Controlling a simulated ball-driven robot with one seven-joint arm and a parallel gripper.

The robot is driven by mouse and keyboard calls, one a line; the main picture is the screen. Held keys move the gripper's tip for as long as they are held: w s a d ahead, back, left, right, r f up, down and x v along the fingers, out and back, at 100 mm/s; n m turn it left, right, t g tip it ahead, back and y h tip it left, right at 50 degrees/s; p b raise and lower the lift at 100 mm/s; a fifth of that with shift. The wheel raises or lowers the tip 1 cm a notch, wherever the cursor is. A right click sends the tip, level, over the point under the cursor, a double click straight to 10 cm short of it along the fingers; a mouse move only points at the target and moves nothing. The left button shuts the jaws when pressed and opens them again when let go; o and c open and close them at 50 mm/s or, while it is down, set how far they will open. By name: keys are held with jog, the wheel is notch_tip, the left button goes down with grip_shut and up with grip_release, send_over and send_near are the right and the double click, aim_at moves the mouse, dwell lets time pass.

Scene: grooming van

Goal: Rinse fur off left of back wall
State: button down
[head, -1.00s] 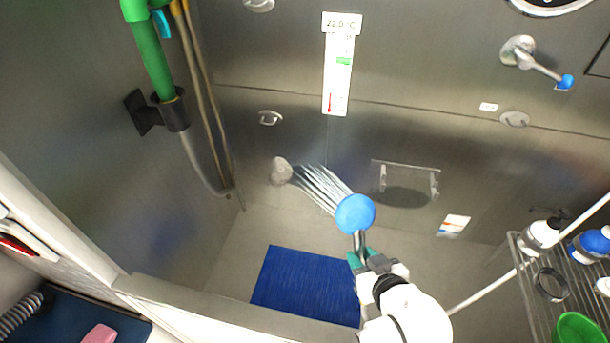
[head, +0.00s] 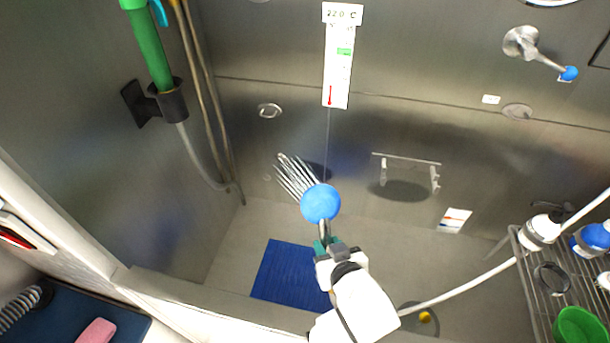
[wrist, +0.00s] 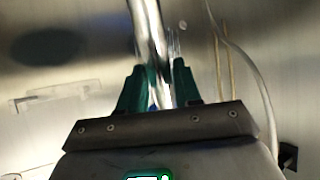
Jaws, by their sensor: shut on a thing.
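My gripper (head: 323,243) is shut on the metal handle of a shower head with a round blue face (head: 320,203). In the wrist view the teal fingers of my gripper (wrist: 158,75) stand either side of the shiny handle (wrist: 147,28). White water jets (head: 293,175) run from the head up and left to the lower left of the steel back wall (head: 290,115). No pale fur clump shows where the jets land; only a tiny faint spot (head: 267,178) shows beside them. The jets may hide some wall.
A blue mat (head: 285,275) lies on the tub floor, with a drain and a yellow thing (head: 425,317) to its right. A hose holder (head: 165,101) is on the left wall. A wire rack (head: 553,290) with bottles stands at right. A wall bracket (head: 405,160) juts out.

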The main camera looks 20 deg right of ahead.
jog(key=shift+f, duration=0.15)
jog(key=shift+d, duration=0.1)
dwell(0.3)
jog(key=shift+s+d+p, duration=0.3)
jog(key=shift+s+d, duration=0.05)
jog(key=shift+d, duration=0.05)
jog(key=shift+w+a, duration=0.1)
jog(key=shift+a, duration=0.05)
jog(key=shift+w+a, duration=0.25)
jog(key=shift+a, duration=0.1)
jog(key=shift+s+d, duration=0.1)
jog(key=shift+d, duration=0.05)
dwell(0.3)
jog(key=shift+s+d, duration=0.25)
jog(key=shift+d, duration=0.1)
